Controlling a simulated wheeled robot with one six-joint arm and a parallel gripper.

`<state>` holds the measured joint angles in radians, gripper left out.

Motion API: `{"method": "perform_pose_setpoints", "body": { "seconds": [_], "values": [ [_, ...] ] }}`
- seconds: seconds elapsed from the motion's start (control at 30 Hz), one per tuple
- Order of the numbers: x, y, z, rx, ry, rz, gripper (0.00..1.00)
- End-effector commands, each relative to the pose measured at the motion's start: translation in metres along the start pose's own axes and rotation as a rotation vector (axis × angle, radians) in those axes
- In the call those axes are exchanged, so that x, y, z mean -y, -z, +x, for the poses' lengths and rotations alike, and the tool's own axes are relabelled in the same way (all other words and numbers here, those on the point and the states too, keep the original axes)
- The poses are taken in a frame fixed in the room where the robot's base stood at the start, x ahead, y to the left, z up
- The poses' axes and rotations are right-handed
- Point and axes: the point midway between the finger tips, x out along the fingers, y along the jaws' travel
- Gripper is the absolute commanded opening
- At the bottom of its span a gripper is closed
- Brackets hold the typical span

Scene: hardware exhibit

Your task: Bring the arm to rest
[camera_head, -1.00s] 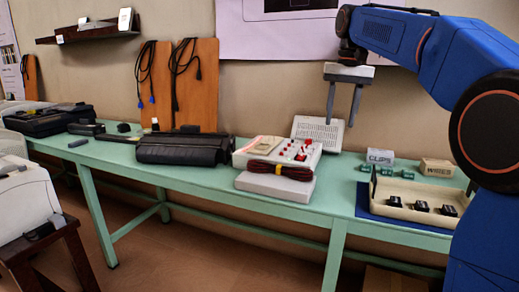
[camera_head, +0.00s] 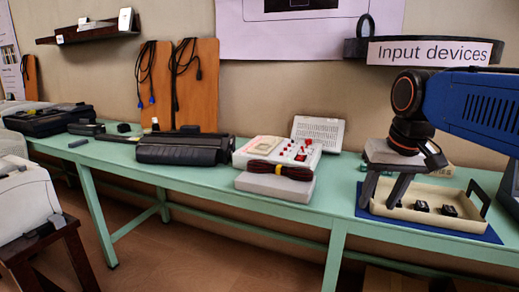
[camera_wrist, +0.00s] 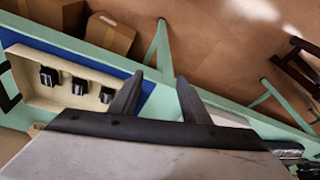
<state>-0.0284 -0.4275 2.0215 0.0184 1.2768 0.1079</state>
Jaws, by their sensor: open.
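My gripper (camera_head: 380,205) hangs at the right of the head view, fingers pointing down and apart, with nothing between them. It is in front of the left part of a beige tray (camera_head: 432,222) on the green table. In the wrist view my gripper (camera_wrist: 160,78) shows two dark fingers spread apart, over the edge of the table beside the tray (camera_wrist: 75,110). Several small black parts (camera_head: 449,211) lie in the tray; three show in the wrist view, while my gripper hides some of the tray in the head view.
A blue mat (camera_head: 480,236) lies under the tray. A black device (camera_head: 185,148) is farther left. A shelf labelled "Input devices" (camera_head: 430,52) is on the wall above my arm.

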Motion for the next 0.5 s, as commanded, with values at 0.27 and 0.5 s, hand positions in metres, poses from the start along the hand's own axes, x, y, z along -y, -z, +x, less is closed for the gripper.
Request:
{"method": "perform_pose_setpoints", "body": {
  "seconds": [0.27, 0.5],
  "values": [
    [-0.018, -0.091, 0.055, -0.072, -0.008, -0.043, 0.43],
    [-0.029, -0.153, 0.104, -0.123, -0.016, -0.077, 0.43]
  ]
}}
